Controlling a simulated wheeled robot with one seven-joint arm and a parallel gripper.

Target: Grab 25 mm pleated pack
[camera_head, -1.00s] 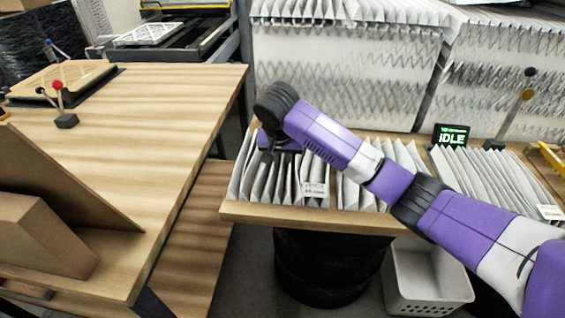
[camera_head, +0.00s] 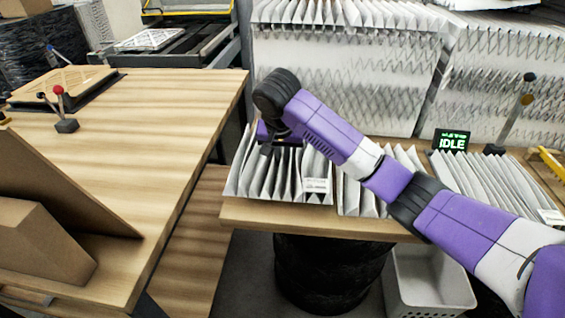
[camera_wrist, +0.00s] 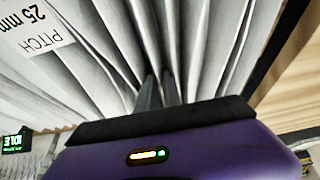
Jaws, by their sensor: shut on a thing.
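The 25 mm pleated pack (camera_head: 283,175) is a row of white folded pleats at the left end of the wooden shelf, with a small white label on its front right. In the wrist view its label reads "PITCH 25 mm", and the pleats (camera_wrist: 215,45) fan out ahead of my gripper. My gripper (camera_wrist: 160,90) has its two dark fingers close together, shut on a pleat near the middle of the pack. The pack looks slightly raised from the shelf.
Another pleated pack (camera_head: 372,195) stands just right of it, partly behind my arm. A third pack (camera_head: 485,180) lies farther right beside a green IDLE display (camera_head: 451,140). A wooden table (camera_head: 170,140) is at left. A white basket (camera_head: 430,280) sits below the shelf.

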